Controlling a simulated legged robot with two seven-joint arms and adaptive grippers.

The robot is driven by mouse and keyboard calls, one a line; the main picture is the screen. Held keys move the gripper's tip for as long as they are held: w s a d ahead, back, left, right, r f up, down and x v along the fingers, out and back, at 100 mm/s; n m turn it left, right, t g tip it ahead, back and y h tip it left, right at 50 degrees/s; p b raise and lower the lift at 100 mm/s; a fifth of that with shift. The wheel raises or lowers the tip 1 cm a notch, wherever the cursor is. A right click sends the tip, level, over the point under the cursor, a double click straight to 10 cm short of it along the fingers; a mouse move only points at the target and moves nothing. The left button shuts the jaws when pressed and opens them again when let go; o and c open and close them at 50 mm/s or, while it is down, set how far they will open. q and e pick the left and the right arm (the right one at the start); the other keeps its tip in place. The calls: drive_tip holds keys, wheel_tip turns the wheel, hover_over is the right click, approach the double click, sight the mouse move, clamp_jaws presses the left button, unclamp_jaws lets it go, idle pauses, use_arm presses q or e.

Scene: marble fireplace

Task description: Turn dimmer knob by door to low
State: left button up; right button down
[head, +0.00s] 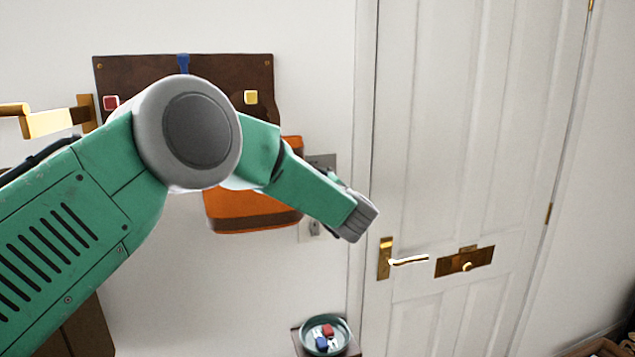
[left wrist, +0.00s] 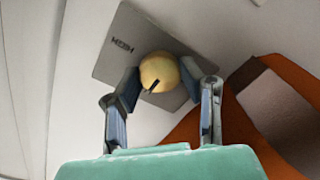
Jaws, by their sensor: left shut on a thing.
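The dimmer knob (left wrist: 158,70) is a round, pale yellow knob with a dark pointer mark on its lower left side in the left wrist view. It sits on a grey wall plate (left wrist: 190,32), with a label that looks like HIGH at the plate's upper left. My left gripper (left wrist: 159,80) is shut on the knob, one finger on each side. In the head view my left arm covers the knob; only part of the grey plate (head: 322,160) shows beside the door (head: 440,140). My right gripper is not in view.
An orange and brown wall pouch (head: 250,220) hangs close left of the plate. A switch (head: 314,228) is below the plate. A brass door handle (head: 405,261) is to the right. A teal bowl (head: 326,346) with small red, blue and white items stands lower down.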

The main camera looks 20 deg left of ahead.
use_arm(q)
drive_tip(key=shift+d+f, duration=0.15)
drive_tip(key=shift+f, duration=0.3)
drive_tip(key=o, duration=0.9)
drive_tip(key=shift+c, duration=0.2)
drive_tip(key=shift+r, duration=0.2)
drive_tip(key=v, duration=1.2)
drive_tip(key=shift+w+d, duration=0.1)
drive_tip(key=shift+w, duration=0.05)
